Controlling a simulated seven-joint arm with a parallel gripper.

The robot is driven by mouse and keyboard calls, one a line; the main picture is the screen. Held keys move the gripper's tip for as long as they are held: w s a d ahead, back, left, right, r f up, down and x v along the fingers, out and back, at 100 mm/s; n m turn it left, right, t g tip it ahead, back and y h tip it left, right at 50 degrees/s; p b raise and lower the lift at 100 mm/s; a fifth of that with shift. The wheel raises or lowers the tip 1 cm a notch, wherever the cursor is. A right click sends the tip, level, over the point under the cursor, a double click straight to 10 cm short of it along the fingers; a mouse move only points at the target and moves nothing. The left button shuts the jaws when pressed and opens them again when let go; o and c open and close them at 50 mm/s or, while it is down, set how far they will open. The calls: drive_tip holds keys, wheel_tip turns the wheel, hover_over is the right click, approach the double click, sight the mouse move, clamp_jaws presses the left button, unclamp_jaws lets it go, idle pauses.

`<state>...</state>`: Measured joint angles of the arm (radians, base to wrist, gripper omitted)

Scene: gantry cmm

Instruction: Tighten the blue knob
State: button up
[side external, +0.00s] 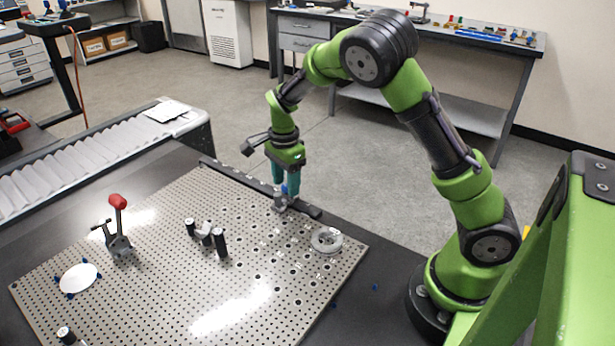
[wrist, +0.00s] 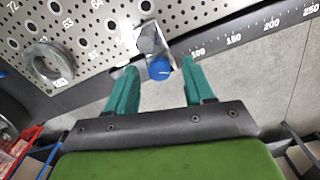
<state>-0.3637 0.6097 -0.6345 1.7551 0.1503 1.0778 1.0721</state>
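The blue knob (wrist: 159,68) sits on a small grey metal fixture (wrist: 151,40) at the edge of the perforated plate. In the side external view, the knob (side external: 284,189) shows as a small blue spot below my gripper, partly hidden by its fingers. My gripper (wrist: 158,72) is open, with one teal finger on each side of the knob. In the wrist view a gap shows between the knob and each finger. In the side external view my gripper (side external: 285,187) points down over the fixture. Contact and exact height are hard to tell.
The perforated plate (side external: 150,262) has a dark ruled rail (side external: 240,178) along its far edge. A metal ring (side external: 326,240) lies right of the knob. A red-handled clamp (side external: 118,225), dark posts (side external: 208,238) and a white disc (side external: 78,278) stand farther left.

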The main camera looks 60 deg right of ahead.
sight(286, 185)
drive_tip(key=shift+r, duration=0.1)
wheel_tip(286, 185, up, 17)
idle(0.5)
drive_tip(key=s+a+n+t+y, duration=0.1)
drive_tip(key=s+a+n+t, duration=0.2)
drive_tip(key=s+n, duration=0.5)
drive_tip(key=s+a+r+n+t+y, duration=0.1)
drive_tip(key=s+a+n+t, duration=0.3)
drive_tip(key=s+n, duration=0.4)
drive_tip(key=s+a, duration=0.1)
drive_tip(key=s, duration=0.2)
drive_tip(key=shift+s+a+r+n, duration=0.15)
drive_tip(key=shift+s+a+n, duration=0.05)
drive_tip(key=shift+n, duration=0.2)
